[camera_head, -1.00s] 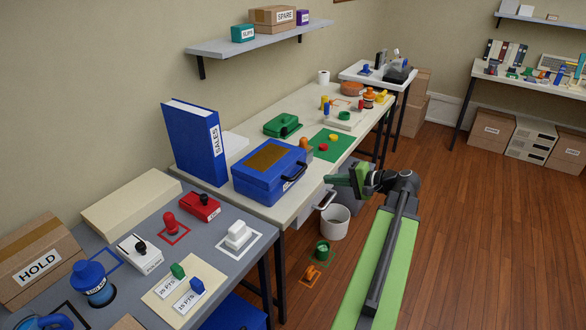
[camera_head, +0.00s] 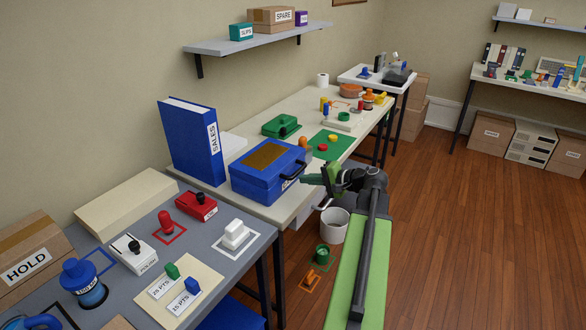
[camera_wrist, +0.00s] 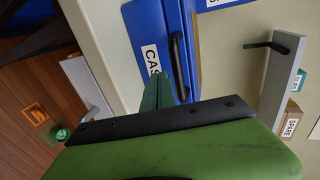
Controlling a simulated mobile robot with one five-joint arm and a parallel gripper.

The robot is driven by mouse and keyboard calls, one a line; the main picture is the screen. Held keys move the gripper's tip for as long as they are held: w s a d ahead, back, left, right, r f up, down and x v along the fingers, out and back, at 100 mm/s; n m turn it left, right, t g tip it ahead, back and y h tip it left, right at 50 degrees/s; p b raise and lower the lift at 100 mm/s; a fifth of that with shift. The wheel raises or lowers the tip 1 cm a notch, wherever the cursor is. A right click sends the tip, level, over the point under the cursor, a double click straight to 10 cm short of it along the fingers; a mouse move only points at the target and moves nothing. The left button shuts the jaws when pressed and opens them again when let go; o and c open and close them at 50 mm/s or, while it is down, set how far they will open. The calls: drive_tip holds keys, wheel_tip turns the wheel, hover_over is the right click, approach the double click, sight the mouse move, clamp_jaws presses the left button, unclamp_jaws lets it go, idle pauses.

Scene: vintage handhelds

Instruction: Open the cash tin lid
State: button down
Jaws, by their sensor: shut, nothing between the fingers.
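The blue cash tin (camera_head: 252,188) sits on the cream bench with its lid (camera_head: 266,156) down. The lid has a brown panel on top, and a black handle (camera_head: 294,170) is on the tin's right-hand front side. My gripper (camera_head: 306,180) is shut and empty, with its tips close to the handle side. In the wrist view the green fingers (camera_wrist: 158,92) are together beside the black handle (camera_wrist: 179,66) and the tin's white label (camera_wrist: 151,62). I cannot tell whether the fingers touch the tin.
A blue SALES binder (camera_head: 195,140) stands behind the tin to the left. A green stapler-like item (camera_head: 281,125) and a green mat (camera_head: 331,144) lie beyond it on the bench. A white bin (camera_head: 333,226) stands on the floor below my arm.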

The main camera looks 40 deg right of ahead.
drive_tip(key=shift+w+a, duration=0.15)
drive_tip(key=shift+w, duration=0.45)
drive_tip(key=shift+r, duration=0.1)
wheel_tip(320, 180, up, 4)
drive_tip(key=p, duration=0.4)
drive_tip(key=shift+w+a+r+p, duration=0.1)
drive_tip(key=shift+w+r+p, duration=0.15)
drive_tip(key=shift+r+p, duration=0.75)
drive_tip(key=shift+w+r+p, duration=0.25)
drive_tip(key=shift+r+p, duration=0.6)
drive_tip(key=shift+p, duration=0.15)
drive_tip(key=shift+r, duration=0.1)
